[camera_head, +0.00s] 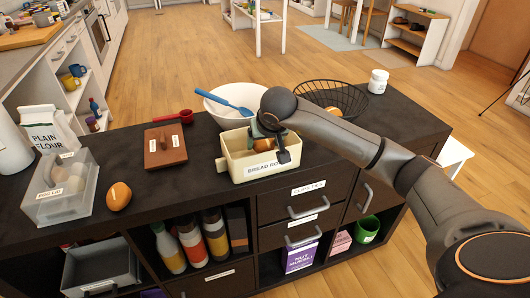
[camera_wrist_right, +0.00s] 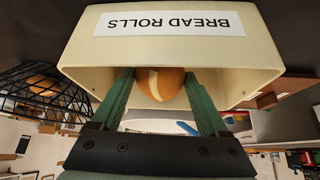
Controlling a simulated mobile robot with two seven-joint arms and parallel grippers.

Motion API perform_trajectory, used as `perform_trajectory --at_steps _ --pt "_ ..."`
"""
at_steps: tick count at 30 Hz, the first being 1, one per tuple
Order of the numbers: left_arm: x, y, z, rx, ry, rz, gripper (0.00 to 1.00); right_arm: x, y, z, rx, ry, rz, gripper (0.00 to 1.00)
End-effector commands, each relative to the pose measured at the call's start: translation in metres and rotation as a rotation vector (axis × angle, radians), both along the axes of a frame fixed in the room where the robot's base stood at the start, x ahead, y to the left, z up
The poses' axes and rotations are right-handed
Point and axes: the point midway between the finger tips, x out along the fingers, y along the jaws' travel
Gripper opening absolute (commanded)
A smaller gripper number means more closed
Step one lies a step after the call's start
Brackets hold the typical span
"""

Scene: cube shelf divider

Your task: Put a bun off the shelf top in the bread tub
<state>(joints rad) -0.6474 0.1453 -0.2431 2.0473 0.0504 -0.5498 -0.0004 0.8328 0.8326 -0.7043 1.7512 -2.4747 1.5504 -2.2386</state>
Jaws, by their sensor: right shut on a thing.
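The bread tub (camera_head: 238,170) is a cream box labelled "BREAD ROLLS" on the dark shelf top; it fills the upper part of the right wrist view (camera_wrist_right: 250,60). My right gripper (camera_head: 272,138) is at the tub's opening, shut on a brown bun (camera_wrist_right: 160,84) with a pale stripe. The bun (camera_head: 263,145) shows between the green fingers, within the tub's walls; whether it touches the floor is hidden. Another bun (camera_head: 118,197) lies on the shelf top at left. My left gripper is not in view.
A wire basket (camera_head: 345,95) with a bun (camera_head: 333,111) stands right of the tub. A white bowl (camera_head: 228,117) with a blue spoon is behind it. A brown lidded box (camera_head: 165,158), a clear egg bin (camera_head: 62,208) and a white jar (camera_head: 378,81) also stand on top.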

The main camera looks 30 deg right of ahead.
Motion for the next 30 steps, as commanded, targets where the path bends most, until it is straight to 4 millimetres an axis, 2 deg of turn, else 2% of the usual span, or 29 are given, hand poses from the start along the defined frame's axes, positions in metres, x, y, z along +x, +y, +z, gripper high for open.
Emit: perform_trajectory --at_steps 3,7,20,21,26,30 --pt "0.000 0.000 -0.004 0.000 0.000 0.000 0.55 0.001 -0.004 -0.021 0.003 0.005 -0.001 0.22" --pt "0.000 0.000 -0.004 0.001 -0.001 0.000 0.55 0.001 -0.003 -0.035 0.002 0.003 0.001 0.22" --pt "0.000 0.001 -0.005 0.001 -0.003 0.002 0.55 0.002 -0.004 -0.040 -0.001 0.000 -0.001 0.22" --pt "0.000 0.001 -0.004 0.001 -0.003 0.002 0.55 0.002 -0.004 -0.039 0.000 0.001 -0.001 0.82" --pt "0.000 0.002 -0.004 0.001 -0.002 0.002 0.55 0.002 -0.004 -0.039 0.000 0.001 -0.001 1.00" --pt "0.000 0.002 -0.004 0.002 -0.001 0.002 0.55 0.002 -0.004 -0.039 0.000 0.001 -0.001 1.00"
